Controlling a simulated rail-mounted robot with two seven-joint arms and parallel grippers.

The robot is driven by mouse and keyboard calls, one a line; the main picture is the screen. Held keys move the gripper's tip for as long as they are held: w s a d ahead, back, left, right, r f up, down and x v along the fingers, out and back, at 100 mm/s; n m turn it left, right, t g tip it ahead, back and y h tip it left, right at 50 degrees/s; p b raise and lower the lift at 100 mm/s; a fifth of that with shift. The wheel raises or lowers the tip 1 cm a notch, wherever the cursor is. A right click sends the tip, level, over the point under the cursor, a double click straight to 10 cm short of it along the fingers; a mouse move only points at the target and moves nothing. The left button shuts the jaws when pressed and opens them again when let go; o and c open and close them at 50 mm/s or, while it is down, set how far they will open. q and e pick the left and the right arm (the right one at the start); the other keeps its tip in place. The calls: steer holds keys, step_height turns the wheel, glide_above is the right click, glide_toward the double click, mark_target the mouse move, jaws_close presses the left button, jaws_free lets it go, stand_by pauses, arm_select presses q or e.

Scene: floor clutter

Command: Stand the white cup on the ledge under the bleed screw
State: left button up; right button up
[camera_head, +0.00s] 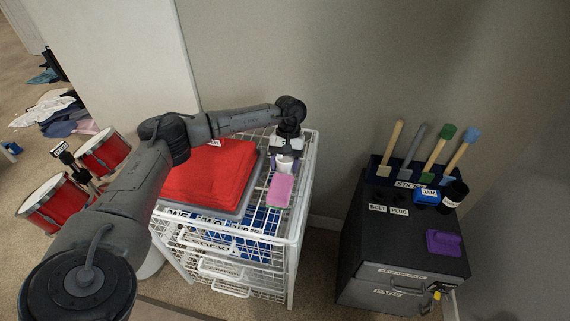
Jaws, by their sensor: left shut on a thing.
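My left gripper (286,151) points down over the right part of the white wire drawer unit and is shut on the white cup (285,164). The cup looks upright; the gripper hides its upper part, and I cannot tell whether its base touches anything. A small yellow-and-metal fitting (437,291) sticks out at the lower front right of the black cabinet (395,240); it may be the bleed screw, but it is too small to be sure. A ledge under it is not clear to see. My right gripper is not in view.
A pink block (280,190) lies just in front of the cup, and a folded red cloth (212,172) lies to its left. Red drums (54,203) stand at left.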

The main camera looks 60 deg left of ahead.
arm_select(q)
steer(key=shift+f, duration=0.25)
steer(key=o, duration=0.9)
steer(key=shift+r, duration=0.1)
steer(key=shift+r, duration=0.2)
steer(key=p+v, duration=0.3)
steer(key=v, duration=0.7)
steer(key=shift+r, duration=0.25)
steer(key=shift+o, duration=0.5)
steer(key=shift+w+a+r+p, duration=0.2)
steer(key=shift+w+r+p, duration=0.15)
steer(key=shift+r, duration=0.3)
